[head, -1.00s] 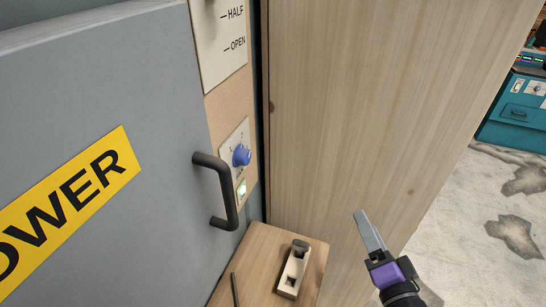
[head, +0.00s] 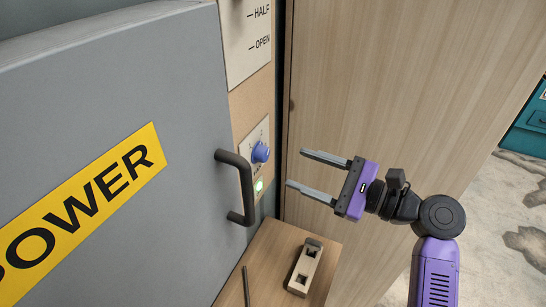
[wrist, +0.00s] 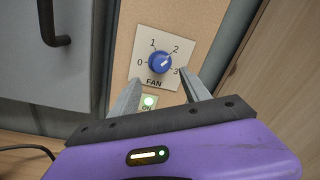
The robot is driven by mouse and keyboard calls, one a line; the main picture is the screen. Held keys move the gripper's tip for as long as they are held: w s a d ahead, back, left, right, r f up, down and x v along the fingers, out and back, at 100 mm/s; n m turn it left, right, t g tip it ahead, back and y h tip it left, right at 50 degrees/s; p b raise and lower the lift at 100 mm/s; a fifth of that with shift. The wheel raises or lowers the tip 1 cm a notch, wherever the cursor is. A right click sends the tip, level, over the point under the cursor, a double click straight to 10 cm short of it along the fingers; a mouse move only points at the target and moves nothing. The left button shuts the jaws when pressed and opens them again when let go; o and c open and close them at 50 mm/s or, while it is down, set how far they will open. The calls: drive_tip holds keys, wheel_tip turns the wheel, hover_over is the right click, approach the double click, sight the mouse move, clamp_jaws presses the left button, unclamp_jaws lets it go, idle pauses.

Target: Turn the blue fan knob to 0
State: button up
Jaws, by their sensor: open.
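The blue fan knob (head: 260,152) sits on a pale plate on the wooden panel right of the grey door. In the wrist view the knob (wrist: 159,63) has the marks 0, 1, 2 and 3 around it and FAN below. Its white pointer faces right and slightly up, between 2 and 3; the exact setting is hard to tell. My gripper (head: 296,168) is open and empty, to the right of the knob and apart from it. In the wrist view the fingertips (wrist: 160,80) point toward the plate, to either side just below the knob.
A black handle (head: 238,188) juts from the grey door (head: 120,90) just left of the knob. A lit green ON button (wrist: 149,102) is below the plate. A wooden wall (head: 385,90) stands to the right. A small block-like tool (head: 304,267) lies on the wooden ledge below.

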sight(267, 156)
drive_tip(key=shift+p+x, duration=0.75)
drive_tip(key=shift+x, duration=3.15)
clamp_jaws()
